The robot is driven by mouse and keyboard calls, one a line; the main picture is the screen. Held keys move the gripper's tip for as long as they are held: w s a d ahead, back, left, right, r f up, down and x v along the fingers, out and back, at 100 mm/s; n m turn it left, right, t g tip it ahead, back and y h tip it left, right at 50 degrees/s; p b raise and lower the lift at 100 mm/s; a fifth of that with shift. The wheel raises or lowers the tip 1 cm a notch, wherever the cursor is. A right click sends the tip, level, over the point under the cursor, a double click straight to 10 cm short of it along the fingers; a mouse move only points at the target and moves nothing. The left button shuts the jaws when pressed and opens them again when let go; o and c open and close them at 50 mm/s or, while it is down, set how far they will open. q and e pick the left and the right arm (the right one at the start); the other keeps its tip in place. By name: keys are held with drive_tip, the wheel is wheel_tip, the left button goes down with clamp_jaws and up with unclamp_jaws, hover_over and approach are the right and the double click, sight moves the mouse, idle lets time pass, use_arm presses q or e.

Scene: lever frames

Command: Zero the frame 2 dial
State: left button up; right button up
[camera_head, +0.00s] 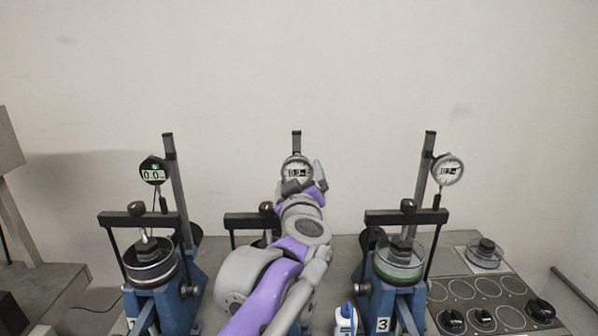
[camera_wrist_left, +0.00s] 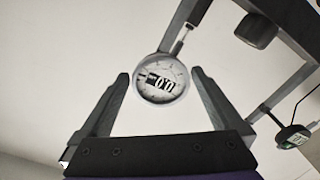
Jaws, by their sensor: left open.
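The frame 2 dial (camera_head: 297,167) is a round, pale-faced gauge on the middle upright post, partly hidden by my left gripper in the head view. Its small display is too small there to read surely. In the left wrist view the dial (camera_wrist_left: 161,79) shows upside down, and its display looks like 0.0. My left gripper (camera_head: 306,182) is raised in front of the dial. Its jaws are open, with one finger on each side of the dial in the wrist picture. I cannot tell whether they touch it. My right gripper is not in view.
A left frame with a black dial (camera_head: 153,170) and a right frame marked 3 with a pale dial (camera_head: 447,170) flank the middle frame (camera_head: 250,221). A panel with several round recesses and black knobs (camera_head: 452,321) lies at the right. The wall behind is bare.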

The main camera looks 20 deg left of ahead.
use_arm(q)
drive_tip(key=shift+x, duration=0.8)
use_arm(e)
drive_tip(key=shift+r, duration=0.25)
use_arm(q)
drive_tip(key=c, duration=1.1)
drive_tip(key=m+b, duration=0.3)
drive_tip(key=shift+s+a+f, duration=0.1)
drive_tip(key=shift+f, duration=0.15)
drive_tip(key=shift+r+m, duration=0.1)
drive_tip(key=shift+m, duration=0.2)
drive_tip(key=shift+r, duration=0.15)
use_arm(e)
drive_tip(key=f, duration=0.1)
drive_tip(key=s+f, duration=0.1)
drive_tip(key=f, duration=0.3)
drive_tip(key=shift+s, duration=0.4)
use_arm(q)
drive_tip(key=o, duration=1.1)
drive_tip(key=b+v, duration=0.1)
drive_tip(key=v, duration=1)
drive_tip(key=shift+b, duration=0.4)
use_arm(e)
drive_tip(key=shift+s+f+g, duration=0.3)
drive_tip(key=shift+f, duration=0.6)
